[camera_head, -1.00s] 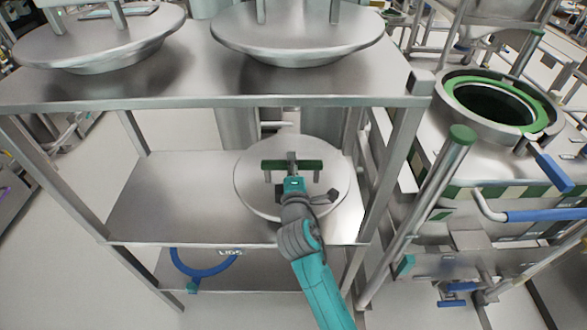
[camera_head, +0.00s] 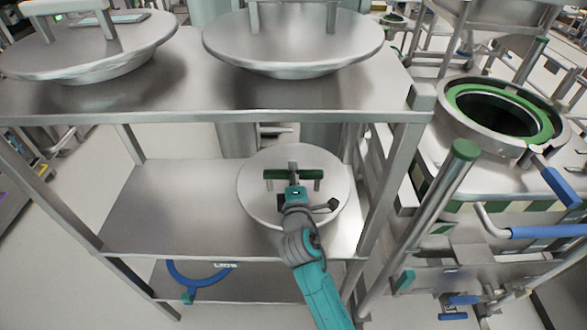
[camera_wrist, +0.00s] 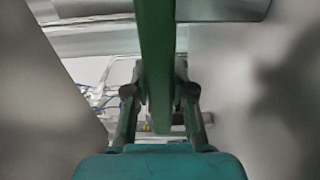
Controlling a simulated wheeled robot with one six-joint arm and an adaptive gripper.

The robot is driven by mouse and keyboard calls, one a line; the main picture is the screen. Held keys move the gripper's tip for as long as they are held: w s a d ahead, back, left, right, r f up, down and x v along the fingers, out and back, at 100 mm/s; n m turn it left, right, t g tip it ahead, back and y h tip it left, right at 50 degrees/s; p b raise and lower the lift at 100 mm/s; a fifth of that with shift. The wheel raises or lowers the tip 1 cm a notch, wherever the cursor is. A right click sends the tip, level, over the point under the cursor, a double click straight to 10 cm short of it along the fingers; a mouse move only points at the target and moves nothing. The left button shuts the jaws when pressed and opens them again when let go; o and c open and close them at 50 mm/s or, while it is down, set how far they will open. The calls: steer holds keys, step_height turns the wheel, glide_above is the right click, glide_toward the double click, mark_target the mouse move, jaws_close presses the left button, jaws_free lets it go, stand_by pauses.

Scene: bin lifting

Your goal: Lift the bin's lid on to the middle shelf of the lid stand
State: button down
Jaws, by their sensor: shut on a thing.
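The bin's lid (camera_head: 257,207) is a round silver disc with a green bar handle (camera_head: 311,175) on two posts. It is at the right part of the stand's middle shelf (camera_head: 160,205); whether it rests on the shelf or hangs just above it I cannot tell. My gripper (camera_head: 293,176) is shut on the middle of the handle. In the wrist view the green handle (camera_wrist: 155,60) runs between the fingers. The lid stand (camera_head: 230,117) is a metal rack. The bin (camera_head: 500,112), at the right, is open, with a green ring around its mouth.
Two large lids (camera_head: 90,45) (camera_head: 295,42) sit on the top shelf, above and behind my gripper. A stand post (camera_head: 388,180) is close to the right of the lid. A blue ring (camera_head: 200,280) is on the bottom shelf. The middle shelf's left is clear.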

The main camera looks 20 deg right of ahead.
steer(key=shift+f, duration=1.9)
steer(key=shift+f, duration=0.15)
stand_by(0.5)
steer(key=c, duration=0.9)
jaws_free()
steer(key=shift+s+f, duration=0.1)
steer(key=shift+f, duration=0.25)
steer(key=v, duration=1.2)
steer(key=shift+r, duration=0.15)
